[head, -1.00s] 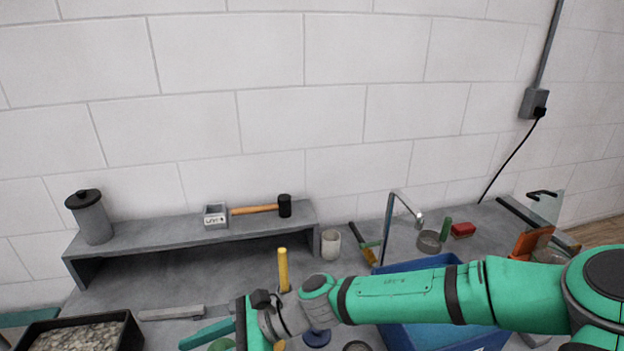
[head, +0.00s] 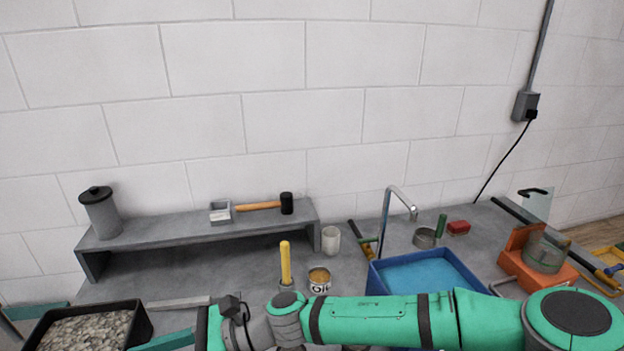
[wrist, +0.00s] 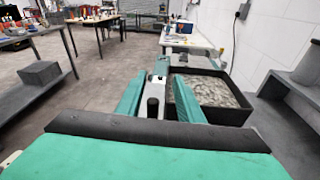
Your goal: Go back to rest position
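My gripper (wrist: 158,98) shows in the wrist view with its two green fingers apart and a gap between them. Nothing is held between the fingers. In the head view my green arm lies across the lower right, and the gripper points left near the bottom edge, partly cut off. A black tray of gravel (head: 146,322) is to the left of the gripper. It also shows in the wrist view (wrist: 248,118), just right of the fingers.
A grey shelf (head: 180,232) holds a canister (head: 101,217), a small box (head: 221,217) and a mallet (head: 258,206). A blue basin (head: 455,262), a tin (head: 319,281), a white cup (head: 331,240) and an orange device (head: 520,267) stand on the bench. Open floor (wrist: 105,75) shows in the wrist view.

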